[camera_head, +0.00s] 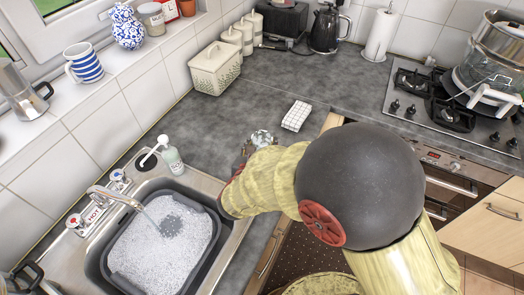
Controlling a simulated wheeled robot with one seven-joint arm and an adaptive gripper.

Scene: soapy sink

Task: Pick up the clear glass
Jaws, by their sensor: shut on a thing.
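The clear glass (262,137) shows at the far end of my arm, over the grey counter beyond the sink's right corner. Only its upper part is visible; my arm hides the rest. My gripper (246,152) is mostly hidden behind my own arm and is shut on the glass. I cannot tell whether the glass still touches the counter.
The sink basin (229,226) holds soapy water, with a tap (118,197) and soap bottle (172,158) beside it. A white checked cloth (297,116) lies right of the glass.

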